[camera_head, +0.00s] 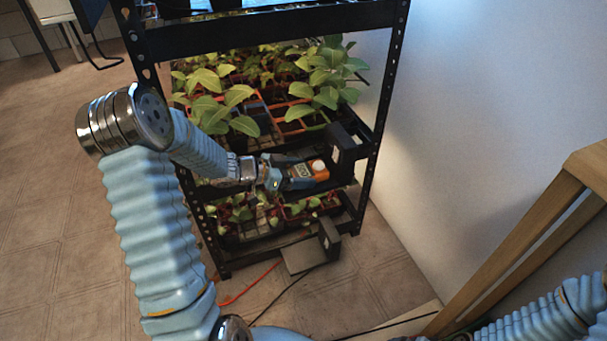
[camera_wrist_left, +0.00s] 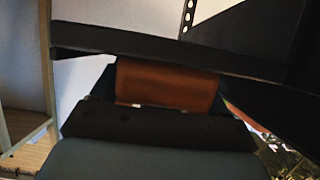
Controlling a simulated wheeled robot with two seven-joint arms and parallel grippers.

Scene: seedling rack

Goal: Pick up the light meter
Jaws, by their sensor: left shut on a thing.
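The light meter (camera_head: 319,175) is a small orange device with a white dome on top. In the head view it is at the middle shelf level, near the shelf's front right. My left gripper (camera_head: 291,176) reaches in from the left and is shut on the light meter. In the left wrist view the orange body (camera_wrist_left: 166,84) shows between the dark gripper parts, which hide much of it. I cannot tell whether it still touches the shelf. My right gripper is out of view; only part of the right arm shows at lower right.
The black rack (camera_head: 382,100) holds trays of leafy seedlings above and below the meter. A dark upright block (camera_head: 342,147) stands close right of the meter. Cables (camera_head: 283,309) lie on the tiled floor.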

